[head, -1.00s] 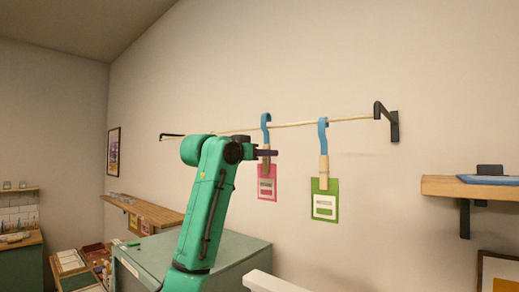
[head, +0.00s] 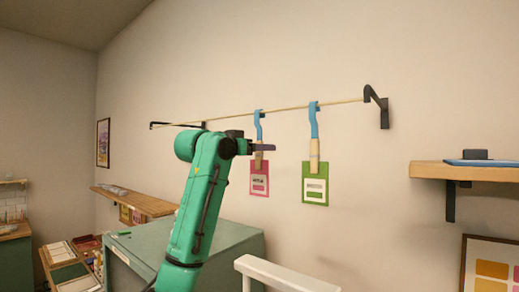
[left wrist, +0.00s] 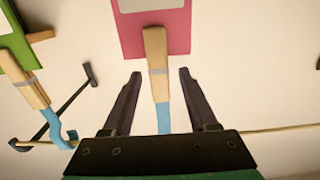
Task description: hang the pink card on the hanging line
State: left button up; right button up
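The pink card (head: 259,179) hangs below a wooden peg with a blue hook (head: 258,127). The top of this hook is at the hanging line (head: 232,114), left of the green card (head: 315,185). My left gripper (head: 264,148) is at the peg and hook. In the left wrist view, the fingers of my left gripper (left wrist: 158,82) stand apart, one on each side of the wooden peg (left wrist: 156,55), with gaps on both sides. The pink card (left wrist: 165,38) is beyond the fingertips. The hook's top is hidden there behind the gripper body. My right gripper is not in view.
A black bracket (head: 383,110) holds the line's right end. A wall shelf (head: 436,170) with a blue item is at the right. A green cabinet (head: 235,240) stands below, with a white bar (head: 283,275) in front. The wall around the cards is clear.

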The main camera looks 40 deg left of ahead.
pick_arm(q)
jog(key=shift+s+f+b, duration=0.1)
jog(key=shift+s+b, duration=0.15)
jog(key=shift+b, duration=0.05)
jog(key=s+b, duration=0.6)
jog(key=s, duration=0.8)
jog(key=shift+d, duration=0.2)
